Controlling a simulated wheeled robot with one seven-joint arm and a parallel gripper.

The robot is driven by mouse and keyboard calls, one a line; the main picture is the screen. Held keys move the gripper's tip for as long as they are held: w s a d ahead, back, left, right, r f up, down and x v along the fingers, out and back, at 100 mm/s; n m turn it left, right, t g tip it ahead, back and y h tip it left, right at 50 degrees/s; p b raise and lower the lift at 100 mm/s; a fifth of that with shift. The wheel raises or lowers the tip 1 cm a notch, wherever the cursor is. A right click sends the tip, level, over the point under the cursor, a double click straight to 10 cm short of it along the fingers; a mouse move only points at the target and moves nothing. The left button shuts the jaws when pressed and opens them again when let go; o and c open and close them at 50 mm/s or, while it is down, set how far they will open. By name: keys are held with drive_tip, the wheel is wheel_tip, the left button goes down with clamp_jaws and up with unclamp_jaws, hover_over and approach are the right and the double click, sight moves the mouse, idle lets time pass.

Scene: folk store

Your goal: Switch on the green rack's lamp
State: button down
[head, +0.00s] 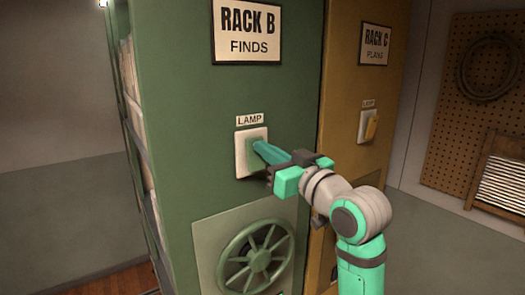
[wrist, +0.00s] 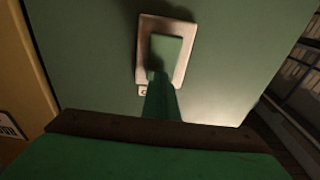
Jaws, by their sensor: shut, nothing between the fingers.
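The green rack (head: 180,110) carries a sign (head: 247,30) reading "RACK B FINDS". Its lamp switch has a pale plate (head: 241,160) under a "LAMP" label (head: 249,119). In the wrist view the switch is a green rocker (wrist: 168,52) inside the pale plate. My gripper (head: 258,148) is shut and empty, its fingertips at the rocker, touching or very close; I cannot tell which. The fingers (wrist: 162,98) cover the rocker's edge in the wrist view. The rocker's tilt is unclear.
A handwheel (head: 256,258) sits on the green rack below the switch. The yellow rack (head: 345,110) stands to the right, with its own yellow lamp switch (head: 371,128). A pegboard (head: 490,110) hangs on the far right wall.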

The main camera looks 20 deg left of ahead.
drive_tip(key=s+d+r, duration=0.2)
drive_tip(key=s+d, duration=0.6)
drive_tip(key=d, duration=0.2)
drive_tip(key=shift+s+d, duration=0.25)
drive_tip(key=shift+d, duration=0.15)
drive_tip(key=shift+f, duration=0.1)
